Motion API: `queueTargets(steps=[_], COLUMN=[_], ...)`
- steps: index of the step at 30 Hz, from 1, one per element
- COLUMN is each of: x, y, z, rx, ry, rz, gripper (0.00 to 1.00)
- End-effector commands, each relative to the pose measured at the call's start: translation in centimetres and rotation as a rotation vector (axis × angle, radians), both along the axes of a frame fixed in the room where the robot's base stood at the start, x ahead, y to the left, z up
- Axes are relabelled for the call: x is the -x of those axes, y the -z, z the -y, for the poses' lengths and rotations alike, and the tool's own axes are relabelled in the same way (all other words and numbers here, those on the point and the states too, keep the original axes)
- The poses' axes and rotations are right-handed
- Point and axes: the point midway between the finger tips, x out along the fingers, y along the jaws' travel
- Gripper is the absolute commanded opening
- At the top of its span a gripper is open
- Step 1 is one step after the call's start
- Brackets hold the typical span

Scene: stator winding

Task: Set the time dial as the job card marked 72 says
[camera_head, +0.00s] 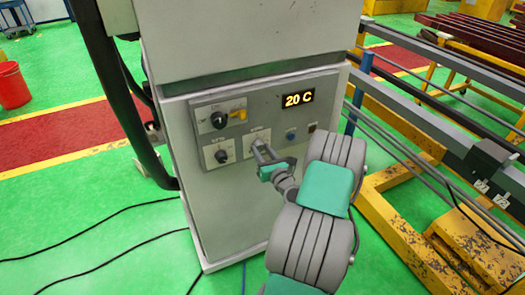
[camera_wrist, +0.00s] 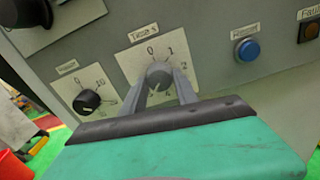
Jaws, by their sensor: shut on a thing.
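My gripper (camera_wrist: 160,90) is shut on this knob, one finger on each side. The knob's pointer direction is hard to make out. No job card marked 72 is in view.
A smaller black knob (camera_wrist: 87,101) sits left of the time dial, and a blue button (camera_wrist: 247,50) sits to its right. The display (camera_head: 298,99) reads "20 C". Yellow rails (camera_head: 430,235) stand right of the cabinet; black cables (camera_head: 110,240) lie on the floor at left.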

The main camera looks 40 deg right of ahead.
Motion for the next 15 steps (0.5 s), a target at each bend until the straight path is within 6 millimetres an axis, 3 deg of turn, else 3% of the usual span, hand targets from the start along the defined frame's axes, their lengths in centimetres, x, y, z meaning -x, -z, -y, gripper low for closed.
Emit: queueTargets(steps=[3,4,12,15], x=[0.04,0.04,0.01,0.00], y=[0.10,0.10,0.05,0.03], z=[0.00,0.00,-0.02,-0.03], rx=[-0.002,-0.002,0.000,0.000], ry=[0.001,0.001,0.000,0.000], rz=[-0.001,-0.001,-0.001,0.000], gripper=[0.00,0.36,0.57,0.57])
